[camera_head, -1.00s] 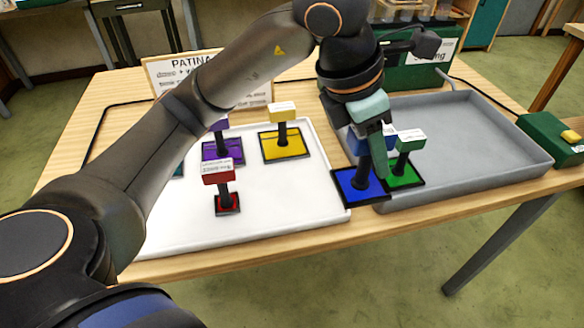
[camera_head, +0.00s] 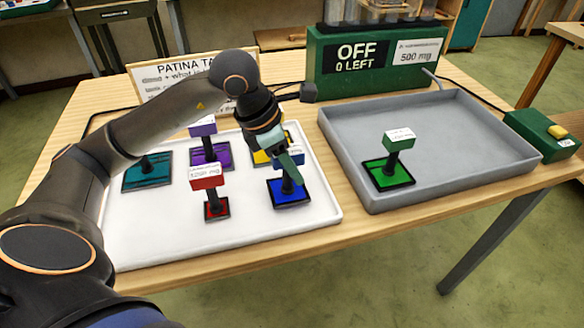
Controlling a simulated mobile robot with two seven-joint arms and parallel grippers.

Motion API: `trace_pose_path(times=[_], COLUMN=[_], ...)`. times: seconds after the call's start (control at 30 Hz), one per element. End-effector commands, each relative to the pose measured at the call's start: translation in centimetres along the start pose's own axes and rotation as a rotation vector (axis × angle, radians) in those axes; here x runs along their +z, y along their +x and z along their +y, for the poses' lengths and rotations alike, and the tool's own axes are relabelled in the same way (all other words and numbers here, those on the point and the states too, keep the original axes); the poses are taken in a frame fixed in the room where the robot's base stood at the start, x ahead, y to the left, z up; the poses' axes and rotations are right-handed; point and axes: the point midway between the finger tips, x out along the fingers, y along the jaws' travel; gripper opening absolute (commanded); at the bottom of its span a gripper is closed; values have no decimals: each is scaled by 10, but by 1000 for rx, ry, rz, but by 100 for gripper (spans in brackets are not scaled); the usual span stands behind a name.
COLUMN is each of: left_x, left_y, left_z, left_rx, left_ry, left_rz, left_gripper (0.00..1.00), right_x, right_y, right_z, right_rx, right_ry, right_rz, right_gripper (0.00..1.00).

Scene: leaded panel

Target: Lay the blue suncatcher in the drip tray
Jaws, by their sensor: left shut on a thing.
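The blue suncatcher (camera_head: 291,193) is a dark-framed blue square with an upright handle. It shows over the right part of the white tray (camera_head: 258,230); I cannot tell whether it touches the tray. My left gripper (camera_head: 286,160) comes from above and is shut on its handle, hiding the handle's top. The grey tray (camera_head: 467,183), which looks like the drip tray, lies to the right. A green suncatcher (camera_head: 387,174) lies in its left front part. My right gripper is not in view.
Teal (camera_head: 147,172), purple (camera_head: 211,156), red (camera_head: 216,210) and partly hidden yellow (camera_head: 260,157) pieces are on the white tray. A green box reading "OFF 0 LEFT" (camera_head: 358,58) stands behind the grey tray. The grey tray's right side is clear.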

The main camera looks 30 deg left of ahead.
Motion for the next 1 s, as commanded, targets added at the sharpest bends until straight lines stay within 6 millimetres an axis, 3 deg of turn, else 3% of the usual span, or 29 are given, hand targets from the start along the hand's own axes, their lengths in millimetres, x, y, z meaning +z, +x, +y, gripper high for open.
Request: trace_pose_path(times=[0.47, 0.5, 0.77, 1.0], left_x=[-5, -5, -5, -4], left_y=[13, 13, 12, 11], left_z=[0, 0, 0, 0], left_rx=[2, 1, 1, 1], left_ry=[0, 0, 0, 0], left_rz=[-2, -1, -1, -1], left_gripper=[0, 43, 72, 72], right_x=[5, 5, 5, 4], right_y=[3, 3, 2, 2], right_z=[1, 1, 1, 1], right_rx=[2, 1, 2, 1], right_ry=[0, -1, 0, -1], right_rz=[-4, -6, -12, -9], right_gripper=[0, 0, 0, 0])
